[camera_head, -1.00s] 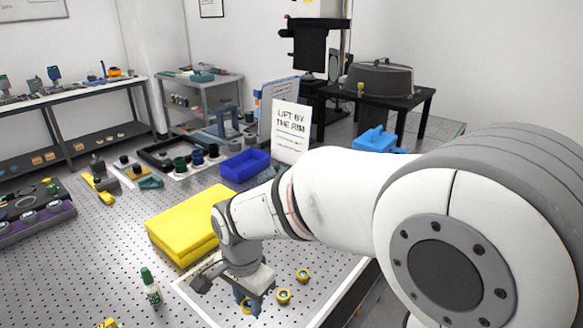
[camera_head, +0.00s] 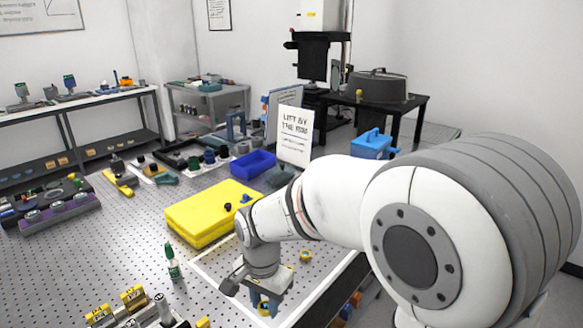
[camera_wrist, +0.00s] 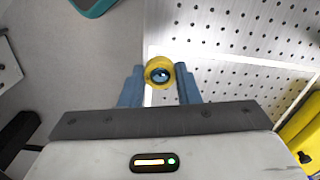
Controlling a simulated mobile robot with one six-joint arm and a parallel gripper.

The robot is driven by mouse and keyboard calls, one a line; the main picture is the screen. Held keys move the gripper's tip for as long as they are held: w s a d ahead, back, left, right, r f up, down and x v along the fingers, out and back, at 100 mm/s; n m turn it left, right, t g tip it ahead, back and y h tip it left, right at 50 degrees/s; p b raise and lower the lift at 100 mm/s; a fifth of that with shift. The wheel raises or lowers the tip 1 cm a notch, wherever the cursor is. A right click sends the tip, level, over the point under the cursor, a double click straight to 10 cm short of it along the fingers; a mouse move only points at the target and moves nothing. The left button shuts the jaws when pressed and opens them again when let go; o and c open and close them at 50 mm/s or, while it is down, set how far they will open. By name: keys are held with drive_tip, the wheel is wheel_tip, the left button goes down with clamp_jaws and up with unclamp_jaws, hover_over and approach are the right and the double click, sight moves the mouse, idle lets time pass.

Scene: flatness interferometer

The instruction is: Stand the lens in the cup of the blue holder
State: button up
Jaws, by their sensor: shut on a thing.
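A small lens with a yellow rim and dark glass shows in the wrist view (camera_wrist: 159,73) between the two blue fingers of my gripper (camera_wrist: 159,88). My gripper is shut on it. In the head view my gripper (camera_head: 268,298) is low in the picture, over the near right part of the perforated table; a bit of the lens's yellow rim (camera_head: 264,309) shows at its fingers. A small dark-blue round piece (camera_head: 210,156) stands in a row at the back of the table and may be the blue holder; its cup is too small to make out.
Another yellow-rimmed ring (camera_head: 305,256) lies right of my gripper near the table edge. A yellow case (camera_head: 205,222) lies behind it. A blue bin (camera_head: 248,165) and a sign (camera_head: 294,135) are farther back.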

drive_tip(key=w+d+f+n, duration=0.1)
drive_tip(key=w+d, duration=0.1)
drive_tip(key=d, duration=0.1)
drive_tip(key=w+d+f+n, duration=0.1)
drive_tip(key=w+d, duration=0.2)
drive_tip(key=w+d+f, duration=0.2)
drive_tip(key=w+d, duration=0.1)
drive_tip(key=d, duration=0.1)
drive_tip(key=shift+n, duration=0.4)
drive_tip(key=w+d+f+n, duration=0.1)
drive_tip(key=w+d+f, duration=0.1)
drive_tip(key=d, duration=0.3)
drive_tip(key=w+d+f+n, duration=0.1)
drive_tip(key=w+d+n, duration=0.1)
drive_tip(key=d, duration=0.3)
drive_tip(key=shift+w+d+f, duration=0.2)
drive_tip(key=shift+w+f, duration=0.1)
drive_tip(key=shift+f, duration=0.05)
